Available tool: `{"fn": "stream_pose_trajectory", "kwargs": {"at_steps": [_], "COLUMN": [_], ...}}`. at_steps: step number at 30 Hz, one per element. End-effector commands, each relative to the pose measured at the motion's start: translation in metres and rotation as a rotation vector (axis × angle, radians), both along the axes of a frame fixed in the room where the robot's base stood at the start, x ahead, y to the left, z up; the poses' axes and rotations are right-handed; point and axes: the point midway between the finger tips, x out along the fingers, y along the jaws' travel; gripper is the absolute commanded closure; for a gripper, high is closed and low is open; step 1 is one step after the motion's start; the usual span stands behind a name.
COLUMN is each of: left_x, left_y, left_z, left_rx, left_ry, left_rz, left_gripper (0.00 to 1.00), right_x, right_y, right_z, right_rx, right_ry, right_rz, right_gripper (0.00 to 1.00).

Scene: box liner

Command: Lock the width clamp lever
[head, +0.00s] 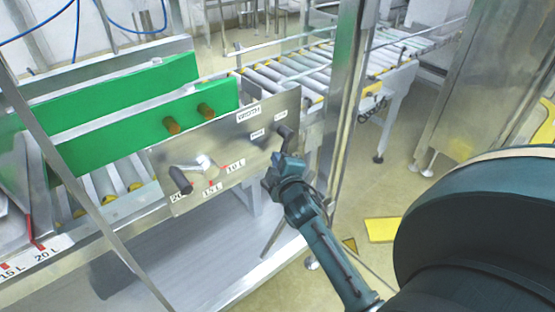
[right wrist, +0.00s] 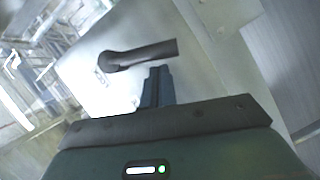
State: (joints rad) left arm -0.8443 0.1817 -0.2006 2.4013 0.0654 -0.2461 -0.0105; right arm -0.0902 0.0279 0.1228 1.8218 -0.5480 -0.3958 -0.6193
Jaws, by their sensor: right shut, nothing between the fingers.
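The width clamp lever (head: 284,134) is a small dark handle at the right end of a metal panel marked WIDTH (head: 249,114). Two small labels, too blurred to read surely, sit above and left of it. In the right wrist view the lever (right wrist: 145,54) has its round pivot at left and its bar pointing right. My right gripper (head: 274,164) is shut and empty, just below the lever. In the right wrist view its closed fingertips (right wrist: 158,74) are right under the bar; I cannot tell whether they touch it. My left gripper is not in view.
A dial handle with a dark grip (head: 181,180) sits on the panel's left among litre labels. Green guide plates (head: 150,126) with brown knobs stand behind. A roller conveyor (head: 320,60) lies beyond. A metal post (head: 343,110) rises right of the panel.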

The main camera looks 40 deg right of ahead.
Motion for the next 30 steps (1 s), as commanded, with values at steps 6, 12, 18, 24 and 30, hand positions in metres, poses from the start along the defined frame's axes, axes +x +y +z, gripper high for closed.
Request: {"fn": "stream_pose_trajectory", "kwargs": {"at_steps": [6, 12, 18, 24, 30], "left_x": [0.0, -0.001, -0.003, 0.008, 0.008], "left_y": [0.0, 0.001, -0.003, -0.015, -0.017], "left_z": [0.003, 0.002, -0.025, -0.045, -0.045], "left_rx": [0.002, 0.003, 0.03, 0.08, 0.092], "left_ry": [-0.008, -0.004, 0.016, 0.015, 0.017], "left_rz": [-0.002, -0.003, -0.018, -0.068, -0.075], "left_gripper": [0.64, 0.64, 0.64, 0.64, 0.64], "right_x": [-0.001, -0.001, 0.0, 0.001, 0.001], "right_y": [0.001, 0.0, -0.006, -0.021, -0.022], "right_z": [-0.001, -0.001, -0.016, -0.024, -0.02], "right_rx": [0.0, -0.001, -0.134, -0.299, -0.331], "right_ry": [0.001, 0.0, -0.01, -0.024, -0.026], "right_rz": [0.0, 0.0, -0.001, 0.0, 0.0], "right_gripper": [1.0, 1.0, 1.0, 1.0, 1.0]}}
